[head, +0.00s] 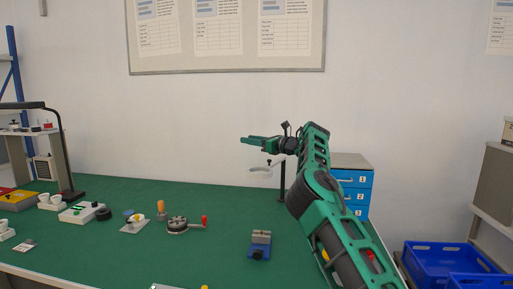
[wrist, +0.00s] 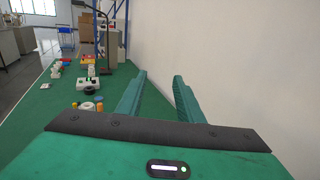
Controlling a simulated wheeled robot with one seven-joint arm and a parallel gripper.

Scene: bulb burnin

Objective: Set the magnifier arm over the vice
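The magnifier arm shows in the head view as a pale ring-shaped head (head: 261,170) on a thin arm, beside a dark upright post (head: 283,182) at the bench's back. Part of it is hidden by my arm. The small vice (head: 259,246), with a blue base and grey jaws, sits on the green bench, nearer the front and well below the magnifier head. My gripper (head: 247,139) is in the air above the magnifier head, pointing left. In the wrist view its two green fingers (wrist: 159,78) stand apart with nothing between them.
A round dark fixture with a red-knobbed lever (head: 178,226) sits left of the vice on the green bench (head: 110,262). Several small parts and a black lamp (head: 62,150) stand farther left. A blue drawer unit (head: 352,185) is behind my arm. Blue crates (head: 440,262) are at right.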

